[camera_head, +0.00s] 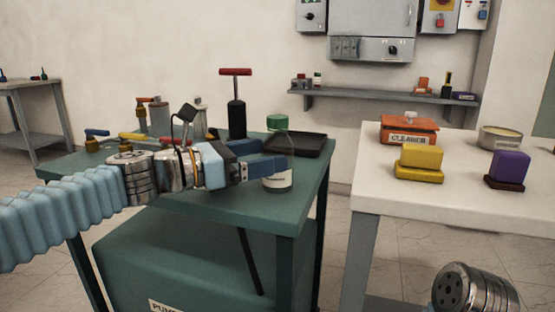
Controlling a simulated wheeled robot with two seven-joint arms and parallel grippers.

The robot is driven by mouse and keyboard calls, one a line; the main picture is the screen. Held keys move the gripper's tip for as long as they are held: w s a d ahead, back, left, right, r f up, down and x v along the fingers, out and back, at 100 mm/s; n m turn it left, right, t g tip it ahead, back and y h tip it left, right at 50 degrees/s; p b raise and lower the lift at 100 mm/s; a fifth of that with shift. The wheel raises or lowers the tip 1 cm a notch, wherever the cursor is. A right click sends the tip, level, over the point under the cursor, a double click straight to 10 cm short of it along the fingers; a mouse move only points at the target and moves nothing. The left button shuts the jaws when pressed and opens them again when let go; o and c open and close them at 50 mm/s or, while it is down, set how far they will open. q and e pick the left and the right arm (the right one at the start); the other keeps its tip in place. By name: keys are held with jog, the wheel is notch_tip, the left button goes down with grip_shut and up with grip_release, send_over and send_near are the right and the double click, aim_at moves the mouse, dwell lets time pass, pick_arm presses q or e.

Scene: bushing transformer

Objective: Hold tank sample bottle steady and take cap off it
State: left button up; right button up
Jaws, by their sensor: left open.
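The tank sample bottle (279,182) is a clear bottle with a white label and a green cap (277,123). It stands upright near the right edge of the green table. My left gripper (268,166) comes in from the left at the height of the bottle's body. Its blue fingers are open and reach to the bottle, overlapping its left side in the camera_head view. I cannot tell whether they touch it. The cap is on the bottle and clear of the fingers. My right gripper is out of view.
On the green table (190,200), a black pump with a red handle (236,110) and a black tray (296,145) stand behind the bottle. A white table (450,200) at right holds an orange cleaner box (408,132), yellow and purple blocks and a round tin. A floor gap separates the tables.

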aim_at(285, 151)
pick_arm(q)
jog(key=x, duration=0.5)
jog(key=shift+d+f, duration=0.1)
jog(key=c, duration=1.1)
